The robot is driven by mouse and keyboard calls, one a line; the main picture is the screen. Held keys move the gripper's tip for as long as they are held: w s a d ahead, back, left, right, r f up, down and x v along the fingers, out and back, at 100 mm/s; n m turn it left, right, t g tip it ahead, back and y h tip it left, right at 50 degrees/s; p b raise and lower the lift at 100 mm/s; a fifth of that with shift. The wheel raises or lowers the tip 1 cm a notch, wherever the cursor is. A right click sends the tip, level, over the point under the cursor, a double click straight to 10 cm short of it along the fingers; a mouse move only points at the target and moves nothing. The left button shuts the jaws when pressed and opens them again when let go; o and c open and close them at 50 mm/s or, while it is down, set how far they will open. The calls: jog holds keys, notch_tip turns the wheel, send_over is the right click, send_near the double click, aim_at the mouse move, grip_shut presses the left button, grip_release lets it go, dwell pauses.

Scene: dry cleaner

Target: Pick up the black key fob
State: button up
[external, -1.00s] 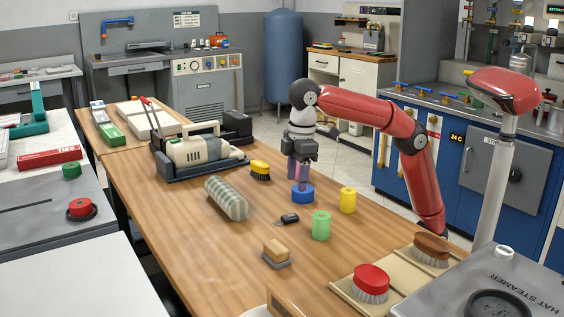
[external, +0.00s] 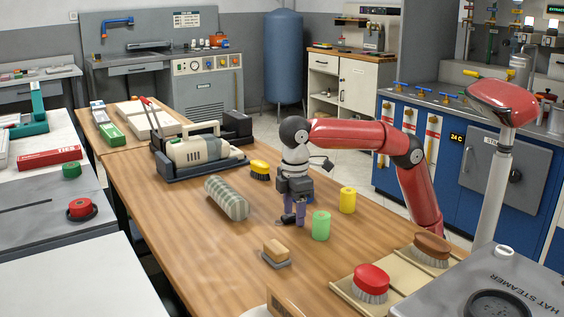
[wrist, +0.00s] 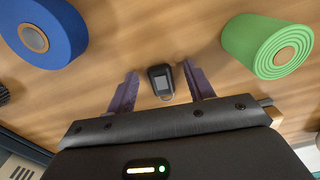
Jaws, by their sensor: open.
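The black key fob (wrist: 161,81) lies on the wooden table and shows in the wrist view between the two fingers of my gripper (wrist: 161,82). It has a small grey screen-like patch. The fingers are purple, open and stand apart on either side of it, with a gap on each side. In the external view my gripper (external: 292,219) points down low over the table. The fob is mostly hidden there behind or under the fingers, so I cannot tell how high the fingertips are above the table.
A green roll (wrist: 268,46) stands close on the right, and a blue roll (wrist: 45,38) on the left. A yellow roll (external: 347,200) and a yellow brush (external: 260,170) are behind.

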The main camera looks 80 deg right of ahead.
jog(key=c, duration=1)
jog(key=shift+c, duration=0.2)
jog(key=shift+r, duration=0.15)
